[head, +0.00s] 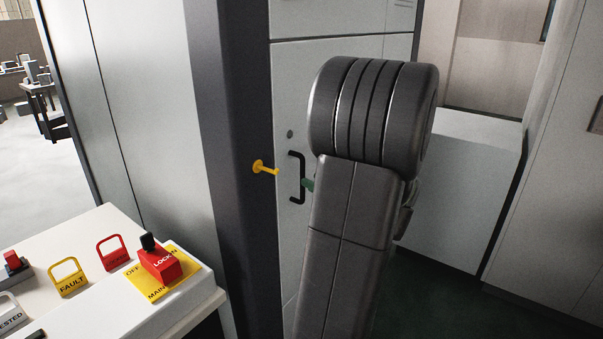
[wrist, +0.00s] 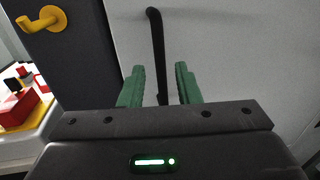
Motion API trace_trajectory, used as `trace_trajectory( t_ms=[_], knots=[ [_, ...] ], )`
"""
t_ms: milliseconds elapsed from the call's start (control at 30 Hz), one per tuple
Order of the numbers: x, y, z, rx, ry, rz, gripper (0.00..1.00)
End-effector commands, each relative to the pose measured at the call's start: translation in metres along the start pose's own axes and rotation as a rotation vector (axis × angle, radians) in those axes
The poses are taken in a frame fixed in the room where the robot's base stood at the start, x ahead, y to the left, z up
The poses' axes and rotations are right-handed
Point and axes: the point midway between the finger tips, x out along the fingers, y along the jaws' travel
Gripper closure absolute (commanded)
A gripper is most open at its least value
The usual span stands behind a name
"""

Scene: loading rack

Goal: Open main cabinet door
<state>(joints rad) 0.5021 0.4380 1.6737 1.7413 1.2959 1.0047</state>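The main cabinet door (head: 345,75) is a light grey panel behind a dark frame post, and it looks closed. Its black bar handle (head: 297,178) stands upright near the door's left edge. The handle also shows in the wrist view (wrist: 156,45), running down between the two green fingers. My gripper (wrist: 160,82) is open, with one finger on each side of the handle and a gap visible on both sides. In the head view my arm hides most of the gripper; only a green fingertip (head: 308,185) shows beside the handle.
A yellow hook (head: 265,168) sticks out from the dark post (head: 225,120) left of the handle. A white table (head: 95,235) at lower left holds a red lock block (head: 160,262), a yellow FAULT tag (head: 68,277) and a red tag (head: 112,252). A grey cabinet stands right.

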Motion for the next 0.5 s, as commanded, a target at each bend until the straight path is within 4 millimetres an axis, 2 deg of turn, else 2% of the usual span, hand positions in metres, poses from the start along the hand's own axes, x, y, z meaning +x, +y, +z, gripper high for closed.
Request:
trace_trajectory(
  t_ms=[33, 200, 333, 500],
  knots=[
    [0.011, 0.001, 0.001, 0.000, 0.000, 0.004, 0.70],
    [0.038, 0.001, 0.001, 0.000, 0.000, 0.004, 0.70],
    [0.050, 0.000, 0.001, 0.000, 0.000, 0.002, 0.70],
    [0.056, 0.000, 0.000, 0.000, 0.000, -0.001, 0.70]
  ],
)
